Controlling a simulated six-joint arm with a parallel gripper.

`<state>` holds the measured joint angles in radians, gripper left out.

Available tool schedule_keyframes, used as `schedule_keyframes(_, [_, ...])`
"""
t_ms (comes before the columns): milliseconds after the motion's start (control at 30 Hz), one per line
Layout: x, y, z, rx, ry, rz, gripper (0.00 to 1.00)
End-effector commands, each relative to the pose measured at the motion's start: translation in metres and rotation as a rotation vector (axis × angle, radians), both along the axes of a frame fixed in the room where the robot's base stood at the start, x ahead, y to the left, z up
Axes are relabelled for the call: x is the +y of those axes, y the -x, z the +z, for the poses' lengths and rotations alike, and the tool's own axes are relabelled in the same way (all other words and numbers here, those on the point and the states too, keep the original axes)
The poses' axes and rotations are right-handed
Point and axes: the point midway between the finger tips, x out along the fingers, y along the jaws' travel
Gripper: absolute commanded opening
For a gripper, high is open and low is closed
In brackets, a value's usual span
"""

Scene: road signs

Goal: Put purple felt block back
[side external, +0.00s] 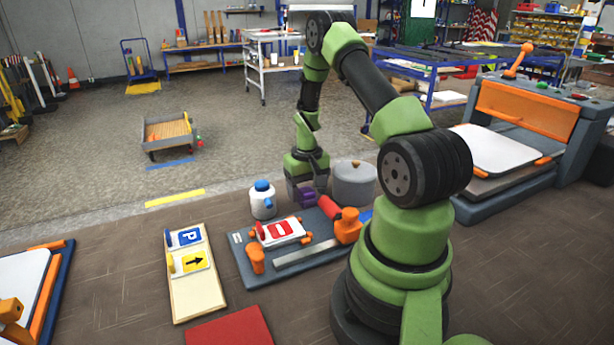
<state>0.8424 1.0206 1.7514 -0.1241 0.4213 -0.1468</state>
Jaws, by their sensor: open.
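The purple felt block (307,196) is small and sits at the far edge of the dark blue-grey work board, right below my gripper. My gripper (305,185) points down over it, between a white bottle with a blue cap and a grey round pot. The gripper is open. Its fingers are small and dark here, and I cannot tell whether they are around the block or just above it. The work board (250,278) also carries a white sign with a red mark (280,231), a red roller with an orange part (345,225) and a grey metal ruler (305,254).
The white bottle (263,201) stands close left of the gripper and the grey pot (354,184) close right. An orange knob (256,260) stands on the board. A wooden tray (194,285) with blue and yellow signs lies left, near a red sheet (232,328).

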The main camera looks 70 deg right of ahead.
Motion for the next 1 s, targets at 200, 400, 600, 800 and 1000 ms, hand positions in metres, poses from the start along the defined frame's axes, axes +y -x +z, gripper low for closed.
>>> schedule_keyframes(200, [-0.001,-0.001,0.039,-0.005,0.005,0.000,0.67])
schedule_keyframes(400, [0.000,-0.001,0.084,-0.005,0.006,0.000,0.67])
schedule_keyframes(600, [0.000,-0.001,0.111,-0.002,0.004,0.001,0.67])
schedule_keyframes(800, [0.017,-0.010,0.140,-0.034,0.023,0.027,0.67])
schedule_keyframes(1000, [0.092,-0.028,0.212,-0.183,0.078,0.128,0.67])
